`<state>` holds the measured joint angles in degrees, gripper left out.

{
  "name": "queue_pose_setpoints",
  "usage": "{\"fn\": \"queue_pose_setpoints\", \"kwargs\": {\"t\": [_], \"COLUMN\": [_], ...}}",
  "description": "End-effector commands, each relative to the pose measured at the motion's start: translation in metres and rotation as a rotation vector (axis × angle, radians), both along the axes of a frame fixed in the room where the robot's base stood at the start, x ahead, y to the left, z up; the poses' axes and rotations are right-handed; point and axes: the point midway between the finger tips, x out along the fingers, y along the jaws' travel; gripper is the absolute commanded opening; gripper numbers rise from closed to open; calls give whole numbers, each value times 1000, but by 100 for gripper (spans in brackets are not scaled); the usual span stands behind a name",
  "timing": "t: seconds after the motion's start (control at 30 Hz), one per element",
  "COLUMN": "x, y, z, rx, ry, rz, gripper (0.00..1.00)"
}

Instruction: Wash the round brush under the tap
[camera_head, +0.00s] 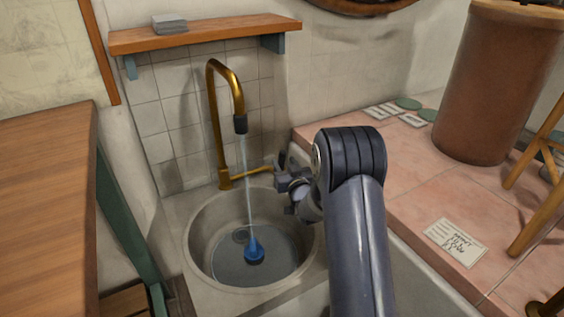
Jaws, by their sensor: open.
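The brass tap (216,120) stands behind the round sink (196,240), and a thin stream of water (248,190) falls from its dark spout. A small blue cone-like shape (254,252) sits at the foot of the stream in the basin. I cannot tell whether it is the round brush or a splash; no other brush is seen. My gripper (281,172) is open and empty at the right of the tap, by the end of its brass side lever (252,171). Whether it touches the lever is unclear. My arm hides the sink's right side.
A wooden shelf (215,35) with a grey stack (169,24) hangs above the tap. A pink tiled counter (400,170) at right bears a brown cylinder (497,85), several small tiles and a written card (456,242). A wooden worktop (45,200) is at left.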

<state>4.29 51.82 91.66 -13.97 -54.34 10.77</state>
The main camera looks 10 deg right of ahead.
Motion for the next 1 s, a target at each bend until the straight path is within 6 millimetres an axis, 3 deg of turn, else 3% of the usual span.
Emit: {"fn": "queue_pose_setpoints", "kwargs": {"t": [0.23,0.63,1.0], "x": [27,33,32], "y": [3,4,4], "z": [-1,0,0], "rx": [0,0,0], "ry": [-1,1,1], "rz": [0,0,0], "gripper": [43,43,13]}}
